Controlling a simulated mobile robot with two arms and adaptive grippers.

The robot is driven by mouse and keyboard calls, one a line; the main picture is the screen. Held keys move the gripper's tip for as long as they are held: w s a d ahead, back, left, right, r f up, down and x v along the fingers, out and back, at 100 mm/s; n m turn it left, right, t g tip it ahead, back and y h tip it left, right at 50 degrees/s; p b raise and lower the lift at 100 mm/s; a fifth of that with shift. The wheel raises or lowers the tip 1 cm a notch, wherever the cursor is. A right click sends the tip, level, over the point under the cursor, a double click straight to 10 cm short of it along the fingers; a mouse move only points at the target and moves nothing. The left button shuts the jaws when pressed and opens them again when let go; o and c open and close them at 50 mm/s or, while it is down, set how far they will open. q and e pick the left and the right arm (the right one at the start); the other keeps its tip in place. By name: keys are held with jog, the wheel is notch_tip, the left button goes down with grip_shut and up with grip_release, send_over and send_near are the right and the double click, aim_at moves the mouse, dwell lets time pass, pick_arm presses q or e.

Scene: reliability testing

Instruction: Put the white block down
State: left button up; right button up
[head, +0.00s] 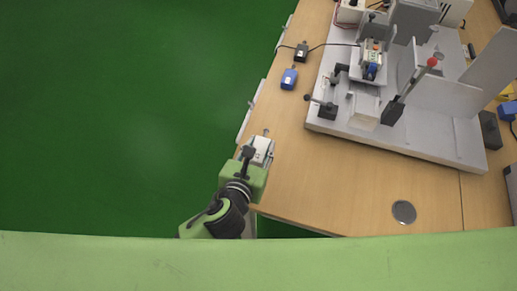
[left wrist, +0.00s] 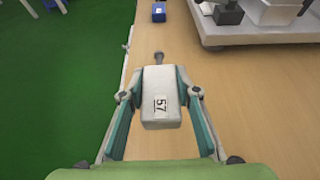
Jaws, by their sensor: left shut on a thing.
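In the head view the white block (head: 261,148) and my left gripper (head: 258,155) are over the left edge of the wooden table (head: 350,190). I cannot tell whether the block touches the table. My right gripper is not in view.
A blue block (head: 289,78) and a black block (head: 301,52) lie near the table's left edge. A grey test fixture (head: 440,140) with a red-tipped lever (head: 418,75) stands at the right. A round metal disc (head: 404,211) is in the tabletop. Bare wood lies between.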

aim_at(259, 145)
pick_arm(q)
jog(key=shift+w+a+f, duration=0.15)
jog(key=shift+w+f, duration=0.85)
jog(key=shift+f, duration=0.15)
jog(key=f, duration=0.2)
jog(key=f+b, duration=0.1)
jog(key=f, duration=0.1)
jog(key=shift+w, duration=0.35)
jog(key=shift+r, duration=0.1)
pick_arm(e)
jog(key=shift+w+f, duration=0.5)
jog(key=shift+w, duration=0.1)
pick_arm(q)
jog(key=o, duration=1.2)
jog(key=shift+c, duration=0.2)
